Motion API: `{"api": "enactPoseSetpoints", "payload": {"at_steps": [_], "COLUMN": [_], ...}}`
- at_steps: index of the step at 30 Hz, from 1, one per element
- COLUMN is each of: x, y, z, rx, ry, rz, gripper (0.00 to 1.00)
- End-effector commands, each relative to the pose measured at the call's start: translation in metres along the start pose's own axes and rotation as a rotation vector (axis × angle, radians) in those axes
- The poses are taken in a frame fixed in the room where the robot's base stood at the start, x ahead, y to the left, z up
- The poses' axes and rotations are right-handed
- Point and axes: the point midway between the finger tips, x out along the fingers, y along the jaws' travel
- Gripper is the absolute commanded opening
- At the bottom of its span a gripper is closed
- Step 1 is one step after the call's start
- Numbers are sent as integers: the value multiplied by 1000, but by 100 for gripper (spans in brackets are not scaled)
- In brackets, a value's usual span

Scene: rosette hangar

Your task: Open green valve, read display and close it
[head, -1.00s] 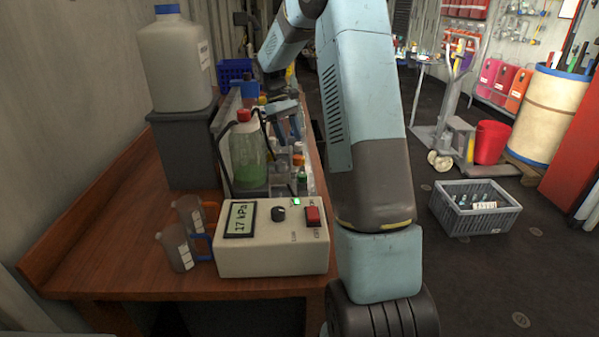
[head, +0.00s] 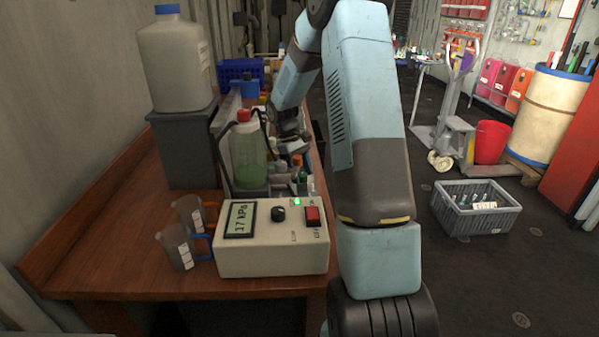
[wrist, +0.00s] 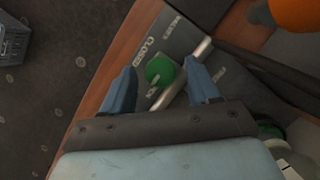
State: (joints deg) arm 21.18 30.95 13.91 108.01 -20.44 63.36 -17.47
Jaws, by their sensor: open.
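The green valve (wrist: 161,71) shows in the wrist view as a round green knob on a grey plate (wrist: 168,36) marked "CLOSED". A metal pipe or lever (wrist: 180,78) runs beside it. My gripper (wrist: 163,82) is open, with one blue finger on each side of the green knob; I cannot tell whether they touch it. In the head view the valve is hidden behind my arm and the bottles. The display (head: 241,219) on the white box reads "17 kPa", and a green light is lit on that box.
Two measuring cups (head: 178,247) stand left of the box. A grey crate (head: 482,208) is on the floor at right.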

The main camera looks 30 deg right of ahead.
Motion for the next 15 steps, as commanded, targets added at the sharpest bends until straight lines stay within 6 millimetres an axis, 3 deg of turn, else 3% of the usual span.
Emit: {"api": "enactPoseSetpoints", "payload": {"at_steps": [6,15], "x": [0,0], "y": [0,0], "z": [0,0], "rx": [0,0], "ry": [0,0], "rz": [0,0], "gripper": [59,31]}}
